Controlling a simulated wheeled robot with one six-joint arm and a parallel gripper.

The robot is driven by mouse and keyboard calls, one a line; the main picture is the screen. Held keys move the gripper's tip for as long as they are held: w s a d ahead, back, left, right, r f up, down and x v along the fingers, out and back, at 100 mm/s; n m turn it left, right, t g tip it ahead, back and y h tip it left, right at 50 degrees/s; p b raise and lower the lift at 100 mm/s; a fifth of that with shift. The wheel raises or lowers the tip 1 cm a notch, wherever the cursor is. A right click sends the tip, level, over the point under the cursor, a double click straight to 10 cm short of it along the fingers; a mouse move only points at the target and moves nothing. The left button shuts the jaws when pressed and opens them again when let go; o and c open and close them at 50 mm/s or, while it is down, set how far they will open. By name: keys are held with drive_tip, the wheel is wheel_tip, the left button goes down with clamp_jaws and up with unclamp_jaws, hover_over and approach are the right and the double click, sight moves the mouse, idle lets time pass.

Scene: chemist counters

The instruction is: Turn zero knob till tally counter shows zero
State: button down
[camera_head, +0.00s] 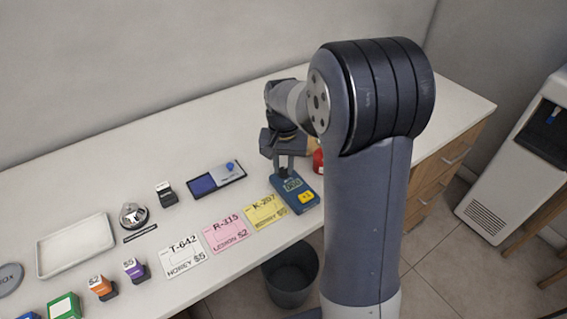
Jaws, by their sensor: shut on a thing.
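The tally counter, which I take to be the dark blue device (281,187) with a yellow button and a small pale display, sits near the counter's front edge, left of my upright arm. The display's digits are too small to read. My gripper (284,174) points down at the far end of this device. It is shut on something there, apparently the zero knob. The knob itself is hidden behind the fingers, so its angle cannot be told.
Yellow (266,211), pink (226,235) and white (184,256) cards lie to the left. A blue pad box (203,185) and a red object (319,163) are close by. A white tray (42,259) lies far left. A grey bin (290,290) stands on the floor.

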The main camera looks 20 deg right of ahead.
sight(283, 169)
idle(0.4)
drive_tip(key=c, duration=1.3)
unclamp_jaws()
drive_tip(key=shift+o, duration=0.2)
wheel_tip(283, 169, up, 11)
drive_tip(key=shift+f, duration=0.15)
wheel_tip(283, 169, down, 11)
drive_tip(key=shift+r, duration=0.1)
